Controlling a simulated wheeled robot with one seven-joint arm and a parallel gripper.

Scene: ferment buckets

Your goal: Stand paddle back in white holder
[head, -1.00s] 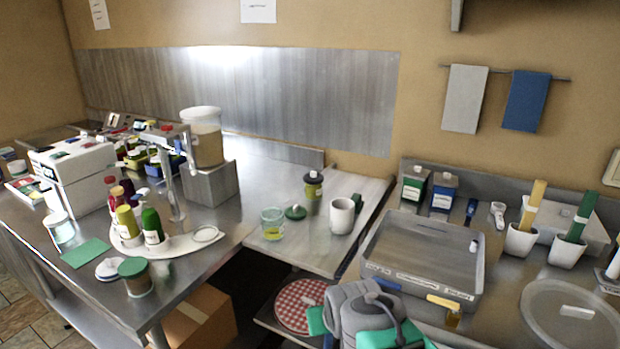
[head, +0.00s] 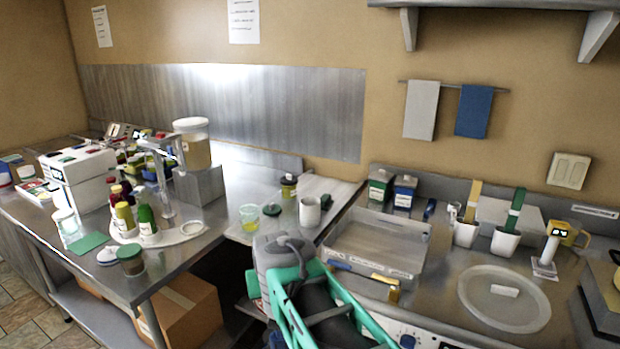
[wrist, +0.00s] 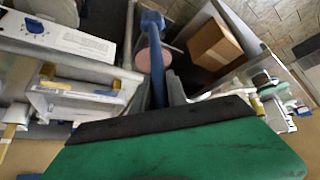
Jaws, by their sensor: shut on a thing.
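In the wrist view my gripper (wrist: 160,88) is shut on a long blue piece (wrist: 155,55), which looks like a paddle with a wider far end. In the head view my arm hides my gripper and the held piece. On the right counter stand two white holders: the left holder (head: 466,234) has a yellow paddle (head: 473,200) upright in it, and the right holder (head: 505,241) has a green paddle (head: 515,207) upright in it. My gripper is away from both, over the gap near the front.
A clear rectangular tray (head: 378,245) lies left of the holders. A round translucent lid (head: 503,300) lies in front of them. Cardboard boxes (head: 180,310) sit under the left table.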

